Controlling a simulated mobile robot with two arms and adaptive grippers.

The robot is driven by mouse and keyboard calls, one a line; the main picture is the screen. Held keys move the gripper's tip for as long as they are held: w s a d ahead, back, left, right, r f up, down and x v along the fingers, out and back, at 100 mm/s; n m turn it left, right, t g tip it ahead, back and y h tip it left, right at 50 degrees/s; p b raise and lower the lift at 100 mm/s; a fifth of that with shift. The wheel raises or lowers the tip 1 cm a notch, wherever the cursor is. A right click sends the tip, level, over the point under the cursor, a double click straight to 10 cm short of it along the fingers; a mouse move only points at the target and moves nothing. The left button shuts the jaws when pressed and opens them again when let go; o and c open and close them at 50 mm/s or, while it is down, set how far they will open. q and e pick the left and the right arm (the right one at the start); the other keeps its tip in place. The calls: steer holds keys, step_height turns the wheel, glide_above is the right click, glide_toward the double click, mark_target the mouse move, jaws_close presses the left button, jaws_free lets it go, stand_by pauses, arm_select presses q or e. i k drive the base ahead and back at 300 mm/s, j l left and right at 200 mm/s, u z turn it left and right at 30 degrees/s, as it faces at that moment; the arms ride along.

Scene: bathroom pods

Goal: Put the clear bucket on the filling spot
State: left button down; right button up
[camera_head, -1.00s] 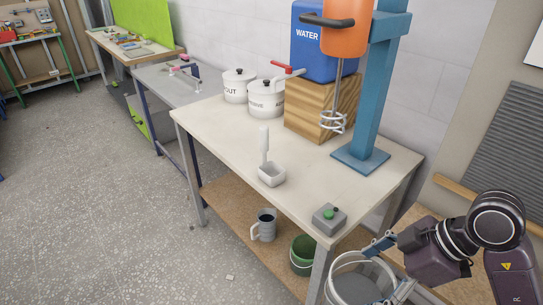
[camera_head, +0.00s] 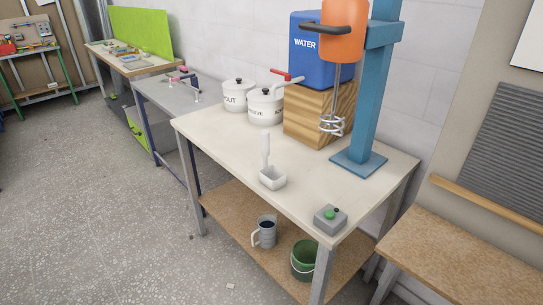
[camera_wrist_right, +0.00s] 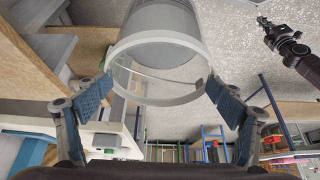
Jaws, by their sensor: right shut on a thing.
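The clear bucket (camera_wrist_right: 160,50) shows in the right wrist view, with a pale rim and a grey mass inside. My right gripper (camera_wrist_right: 160,92) is shut on it, with blue finger pads at both sides of the rim. Neither the bucket nor my right gripper is in the head view. A dark arm, seemingly my left, ends in a small gripper (camera_wrist_right: 265,24) at the upper right of the wrist view, too small to read. The blue WATER container (camera_head: 308,45) stands on a wooden block (camera_head: 305,112) at the table's back. I cannot make out a marked filling spot.
The white table (camera_head: 225,135) holds two lidded white pots (camera_head: 238,95), a white scoop (camera_head: 272,178), a grey button box (camera_head: 330,219) and an orange mixer (camera_head: 344,30) on a blue stand. A mug (camera_head: 266,232) and green bucket (camera_head: 305,260) stand below.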

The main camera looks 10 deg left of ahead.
mark_target(273, 155)
steer(key=i+j, duration=0.1)
steer(key=j, duration=0.35)
steer(key=i+j, duration=0.15)
steer(key=j, duration=0.3)
steer(key=i+j, duration=0.1)
steer(key=j, duration=0.35)
steer(key=i+j+z, duration=0.1)
steer(key=j, duration=0.35)
steer(key=i+j, duration=0.1)
steer(key=j, duration=0.35)
steer(key=i+j, duration=0.1)
steer(key=j, duration=0.4)
